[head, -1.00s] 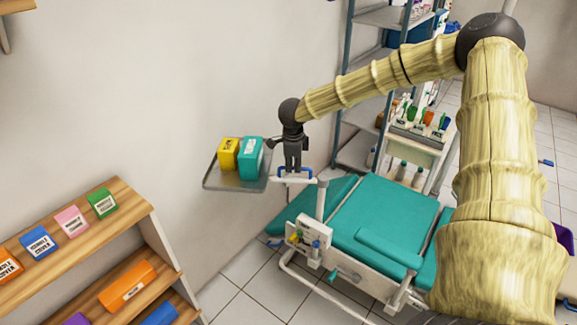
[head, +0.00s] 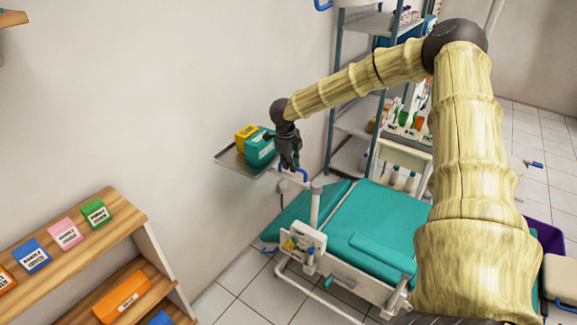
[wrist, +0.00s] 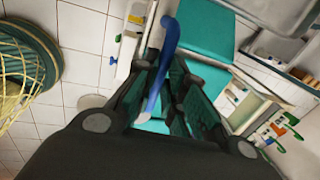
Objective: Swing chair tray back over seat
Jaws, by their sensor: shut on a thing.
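The grey metal chair tray (head: 230,163) is out to the left of the chair, near the wall, not over the seat. A yellow box (head: 245,133) and a teal box (head: 261,151) stand on it. My gripper (head: 291,167) is at the tray's right side, shut on the blue handle (head: 303,174). In the wrist view the blue handle (wrist: 160,65) runs between the fingers (wrist: 160,92). The tray's arm leads to an upright white post (head: 315,205) beside the chair. The teal chair seat (head: 385,222) is clear, to the right of the post. My gripper partly hides the tray arm.
A wooden shelf (head: 75,245) with labelled boxes stands at the lower left. A metal rack (head: 352,125) stands behind the chair. A purple bin (head: 546,237) is at the right. The wall (head: 150,100) is close behind the tray.

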